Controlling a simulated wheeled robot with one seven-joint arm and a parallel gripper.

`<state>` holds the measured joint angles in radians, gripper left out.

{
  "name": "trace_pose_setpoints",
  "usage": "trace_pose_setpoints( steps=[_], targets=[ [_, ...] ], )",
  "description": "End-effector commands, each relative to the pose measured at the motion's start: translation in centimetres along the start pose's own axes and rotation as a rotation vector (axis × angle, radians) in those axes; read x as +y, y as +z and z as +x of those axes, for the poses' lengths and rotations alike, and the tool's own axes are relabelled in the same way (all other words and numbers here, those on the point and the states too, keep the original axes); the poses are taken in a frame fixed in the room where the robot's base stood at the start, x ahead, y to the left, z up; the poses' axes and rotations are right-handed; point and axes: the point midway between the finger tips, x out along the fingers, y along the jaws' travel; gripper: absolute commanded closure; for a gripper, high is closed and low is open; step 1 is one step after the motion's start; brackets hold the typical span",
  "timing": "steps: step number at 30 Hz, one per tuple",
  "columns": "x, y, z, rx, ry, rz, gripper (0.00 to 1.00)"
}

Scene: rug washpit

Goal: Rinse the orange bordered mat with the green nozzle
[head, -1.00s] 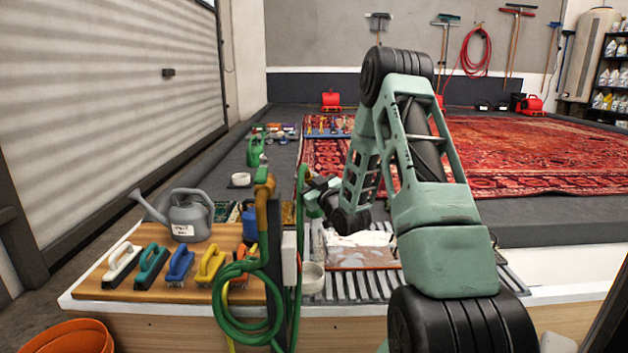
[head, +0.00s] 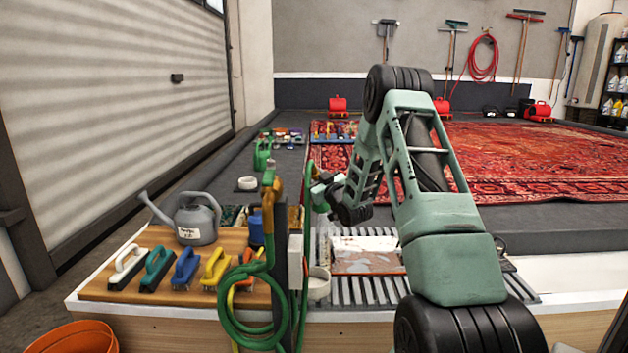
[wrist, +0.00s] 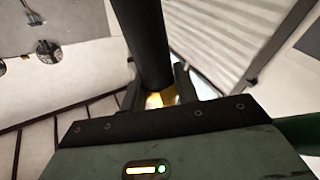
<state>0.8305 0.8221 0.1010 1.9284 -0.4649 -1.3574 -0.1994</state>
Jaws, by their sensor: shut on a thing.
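The orange bordered mat (head: 368,268) lies flat on a slatted grey rack (head: 378,292) in the head view. White and greyish patches that look like suds cover much of it. My gripper (head: 322,190) is above and left of the mat's far-left corner, shut on the green nozzle (head: 318,202). The nozzle is small and partly hidden by the gripper in the head view. In the wrist view a black cylindrical part (wrist: 143,40) stands between the fingers, with a bright yellowish patch behind it. I see no clear water jet.
A dark post (head: 281,240) with an orange-handled tool and coiled green hose (head: 232,318) stands left of the rack. Several brushes (head: 185,268) and a grey watering can (head: 194,220) sit on the wooden board further left. A pale bowl (head: 319,284) stands beside the rack.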

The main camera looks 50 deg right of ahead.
Motion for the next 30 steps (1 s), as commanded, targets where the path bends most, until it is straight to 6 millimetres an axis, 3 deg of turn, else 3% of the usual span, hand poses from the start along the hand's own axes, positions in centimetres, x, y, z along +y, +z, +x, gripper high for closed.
trace_pose_setpoints(
  steps=[4,30],
  targets=[
    [0.5,0.2,0.8,0.003,0.001,-0.001,0.93],
    [5.5,1.2,-2.3,0.002,0.001,-0.001,0.93]
  ],
)
